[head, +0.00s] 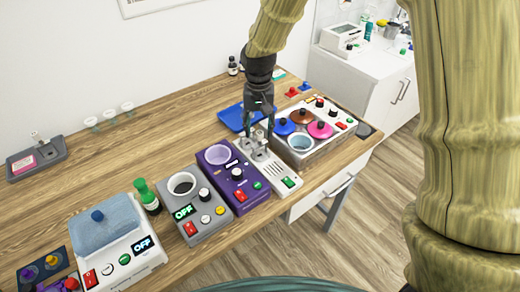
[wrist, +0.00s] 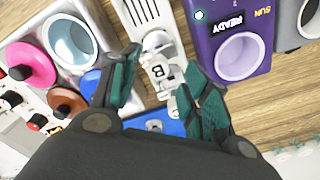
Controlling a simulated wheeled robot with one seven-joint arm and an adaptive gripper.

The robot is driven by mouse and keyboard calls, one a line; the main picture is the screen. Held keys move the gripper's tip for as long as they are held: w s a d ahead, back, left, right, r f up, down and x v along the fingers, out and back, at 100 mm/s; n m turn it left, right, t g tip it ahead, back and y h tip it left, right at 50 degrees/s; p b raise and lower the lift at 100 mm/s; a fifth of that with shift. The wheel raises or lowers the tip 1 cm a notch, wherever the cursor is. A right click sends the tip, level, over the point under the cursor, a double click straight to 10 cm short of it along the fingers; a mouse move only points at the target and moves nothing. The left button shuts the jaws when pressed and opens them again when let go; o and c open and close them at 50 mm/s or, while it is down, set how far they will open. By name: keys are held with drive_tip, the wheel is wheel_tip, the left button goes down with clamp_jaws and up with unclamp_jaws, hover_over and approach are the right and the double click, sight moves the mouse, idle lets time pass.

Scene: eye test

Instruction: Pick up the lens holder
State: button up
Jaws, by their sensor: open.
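A pale metallic fitting marked B (wrist: 160,74), which may be the lens holder, shows between my fingers in the wrist view. In the head view, pale metallic parts (head: 256,152) stand at the back end of a white slotted device (head: 290,168), partly hidden by my gripper. My gripper (head: 260,131) points down just above and behind these parts. In the wrist view my gripper (wrist: 159,58) has its two green fingers apart, one on each side of the fitting. I cannot tell whether they touch it.
A purple device (head: 238,192) stands close on the left. A white unit with several coloured round lids (head: 330,148) stands close on the right. A blue tray (head: 230,118) lies behind. A grey device (head: 205,222) stands farther left. Bare wood (head: 165,140) lies at the back left.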

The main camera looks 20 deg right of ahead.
sight(260, 133)
drive_tip(key=shift+s+d+f+p, duration=0.1)
drive_tip(key=shift+f+p, duration=0.4)
drive_tip(key=shift+f, duration=1.2)
drive_tip(key=shift+c, duration=0.5)
clamp_jaws()
